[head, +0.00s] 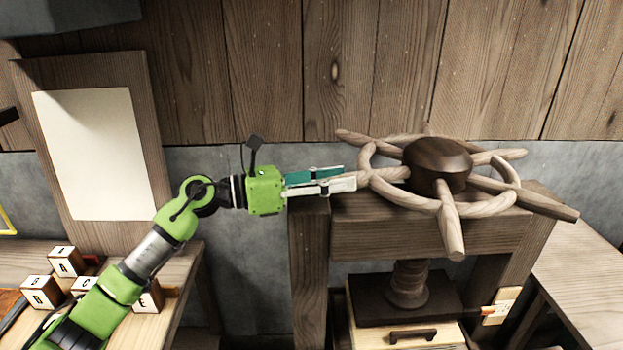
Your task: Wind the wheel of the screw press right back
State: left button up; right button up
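The screw press has a pale wooden wheel (423,202) with a dark hub (437,165), lying flat on top of its wooden frame (385,238). Several handles stick out past the wheel's rim. A thick wooden screw (408,285) runs down below the frame to a dark pressing block (398,307). My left gripper (338,179) reaches in from the left, with its fingers closed about the wheel's left handle. The fingers hide most of that handle. My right gripper is not in view.
A light box with a dark handle (413,334) sits under the block. Lettered cubes (43,291) lie on the left bench (180,268). A board with blank paper (97,152) stands behind it. A bare table (590,265) is at right. The plank wall (300,65) stands behind the wheel.

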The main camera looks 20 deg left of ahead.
pick_arm(q)
jog(key=b+v, duration=0.2)
jog(key=v, duration=0.4)
jog(key=shift+s+a+b, duration=0.25)
jog(key=shift+a+b, duration=0.05)
jog(key=shift+b, duration=0.05)
jog(key=shift+d, duration=0.1)
jog(key=shift+f, duration=0.1)
